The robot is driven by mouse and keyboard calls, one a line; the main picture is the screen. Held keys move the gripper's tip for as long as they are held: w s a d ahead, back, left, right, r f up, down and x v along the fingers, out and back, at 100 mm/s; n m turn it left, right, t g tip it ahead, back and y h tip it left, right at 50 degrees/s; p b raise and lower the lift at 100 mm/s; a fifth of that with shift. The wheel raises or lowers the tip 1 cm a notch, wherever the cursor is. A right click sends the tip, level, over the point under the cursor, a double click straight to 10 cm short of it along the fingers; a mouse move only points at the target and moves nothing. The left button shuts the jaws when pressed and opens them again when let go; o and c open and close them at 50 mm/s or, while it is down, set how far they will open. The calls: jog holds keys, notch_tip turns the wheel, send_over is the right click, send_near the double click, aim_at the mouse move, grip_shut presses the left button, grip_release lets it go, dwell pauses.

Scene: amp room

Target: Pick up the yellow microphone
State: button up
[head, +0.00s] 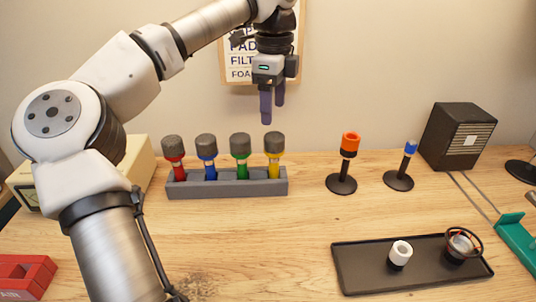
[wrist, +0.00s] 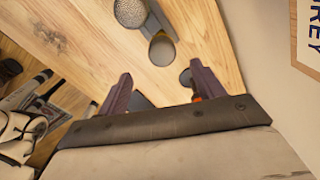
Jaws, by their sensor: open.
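The yellow microphone (head: 274,165) stands upright, grey mesh head up, at the right end of a grey rack (head: 228,188) in the head view. Red (head: 174,160), blue (head: 207,160) and green (head: 241,160) microphones stand to its left in the same rack. My gripper (head: 272,113) is open and empty, pointing down, and appears above the yellow microphone in the picture; the exact depth offset is unclear. In the wrist view my two fingers (wrist: 160,70) are apart with wood between them. A grey mesh head (wrist: 130,12) shows at the top there; its colour cannot be told.
Right of the rack stand an orange-topped stand (head: 349,145) and a blue-topped stand (head: 410,148). A black speaker (head: 455,135) is farther right. A dark tray (head: 350,275) with a white-topped piece (head: 400,253) lies in front. A wall poster (head: 240,70) hangs behind my gripper.

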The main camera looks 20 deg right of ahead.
aim_at(273, 137)
notch_tip(273, 137, down, 7)
jog(key=shift+s+f+p, duration=0.1)
jog(key=shift+s+p, duration=0.05)
jog(key=shift+p, duration=0.25)
jog(key=shift+w+d+f+p, duration=0.1)
jog(key=shift+f+p, duration=0.45)
jog(key=shift+f, duration=1.05)
jog(key=shift+w+d+f+p, duration=0.1)
jog(key=shift+f+p, duration=0.4)
jog(key=shift+f, duration=1.05)
jog(key=c, duration=1.2)
